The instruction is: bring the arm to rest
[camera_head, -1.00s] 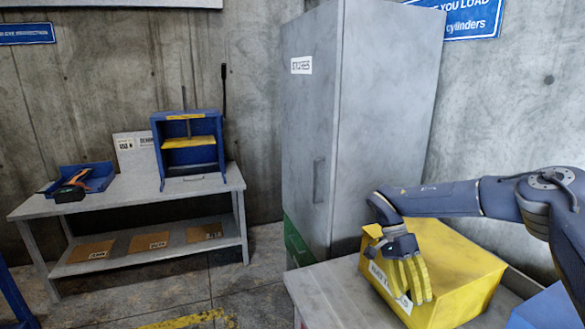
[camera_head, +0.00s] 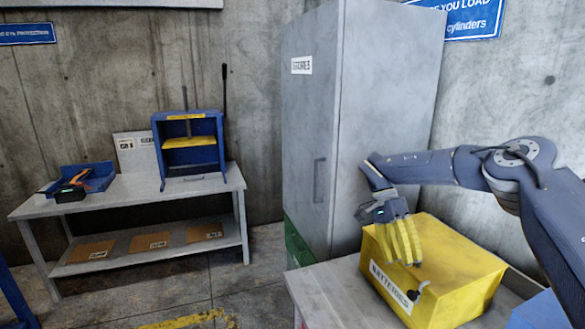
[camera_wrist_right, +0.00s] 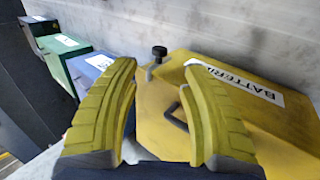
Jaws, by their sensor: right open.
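My right gripper (camera_head: 404,243) has yellow ribbed fingers. It hangs fingers-down over the left part of a yellow box (camera_head: 460,265) whose label reads BATTERIES. In the right wrist view my gripper (camera_wrist_right: 165,110) is open, with nothing between its fingers. The yellow box (camera_wrist_right: 190,85) lies beyond the fingers, with a dark handle and a black knob on it. In the head view the black knob shows at the box's front, just below the fingertips. I cannot tell how large the gap to the box is. My left gripper is not in view.
The box stands on a grey table (camera_head: 335,287) beside a tall grey cabinet (camera_head: 355,120). A blue box (camera_head: 548,308) is at the lower right. A bench (camera_head: 120,205) with a blue press (camera_head: 188,150) and a blue tray (camera_head: 85,180) stands at left. The floor between is open.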

